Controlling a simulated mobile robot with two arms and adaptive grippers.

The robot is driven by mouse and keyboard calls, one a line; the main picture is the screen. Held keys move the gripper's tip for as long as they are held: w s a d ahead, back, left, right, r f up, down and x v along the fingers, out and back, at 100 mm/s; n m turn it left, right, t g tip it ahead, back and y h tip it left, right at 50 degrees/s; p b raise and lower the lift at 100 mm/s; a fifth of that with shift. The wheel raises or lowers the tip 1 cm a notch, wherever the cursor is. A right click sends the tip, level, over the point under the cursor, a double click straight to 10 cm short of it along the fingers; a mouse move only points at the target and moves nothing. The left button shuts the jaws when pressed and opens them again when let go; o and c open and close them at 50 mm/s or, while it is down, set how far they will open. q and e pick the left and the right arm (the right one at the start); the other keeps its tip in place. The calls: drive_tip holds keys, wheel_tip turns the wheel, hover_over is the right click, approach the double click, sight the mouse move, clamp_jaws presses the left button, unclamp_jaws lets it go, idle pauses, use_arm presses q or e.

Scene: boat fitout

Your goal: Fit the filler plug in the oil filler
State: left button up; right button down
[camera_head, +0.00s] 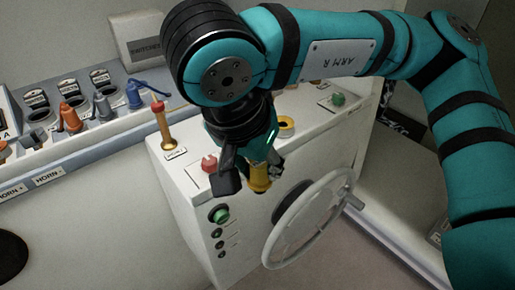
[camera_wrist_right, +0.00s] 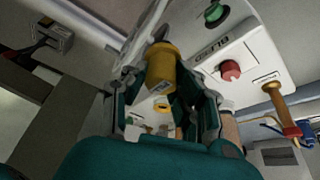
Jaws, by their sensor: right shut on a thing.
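My right gripper (camera_head: 250,176) is shut on a yellow filler plug (camera_head: 258,178), which hangs in front of the white console's top edge. In the right wrist view the plug (camera_wrist_right: 161,66) sits between the fingers of my right gripper (camera_wrist_right: 165,85), its wide round end showing. A yellow ring (camera_head: 286,126), apparently the oil filler, is on the console top behind and right of the gripper, partly hidden by the arm. A small yellow ring also shows between the fingers in the wrist view (camera_wrist_right: 162,106). The plug is apart from it. My left gripper is not in view.
The white console (camera_head: 190,187) carries a grey handwheel (camera_head: 309,218), a red knob (camera_head: 209,163), green knobs (camera_head: 338,99) (camera_head: 220,214) and a brass lever with red top (camera_head: 162,125). A shelf of coloured connectors (camera_head: 70,117) stands at left.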

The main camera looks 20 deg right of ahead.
drive_tip(key=shift+s+a, duration=0.15)
drive_tip(key=shift+s, duration=0.55)
drive_tip(key=w+d+r+n+y+p, duration=0.1)
drive_tip(key=w+d+n+p, duration=0.2)
drive_tip(key=w+d, duration=0.3)
drive_tip(key=w+d+r+n+t+y+p, duration=0.1)
drive_tip(key=w+d+n+p, duration=0.2)
drive_tip(key=w, duration=1.2)
drive_tip(key=d+p, duration=0.3)
drive_tip(key=shift+d+r, duration=0.15)
drive_tip(key=shift+d, duration=0.25)
drive_tip(key=shift+s+f+b, duration=0.1)
drive_tip(key=shift+f+b, duration=0.9)
drive_tip(key=shift+f, duration=0.9)
drive_tip(key=shift+f+b, duration=1.4)
drive_tip(key=shift+f, duration=0.15)
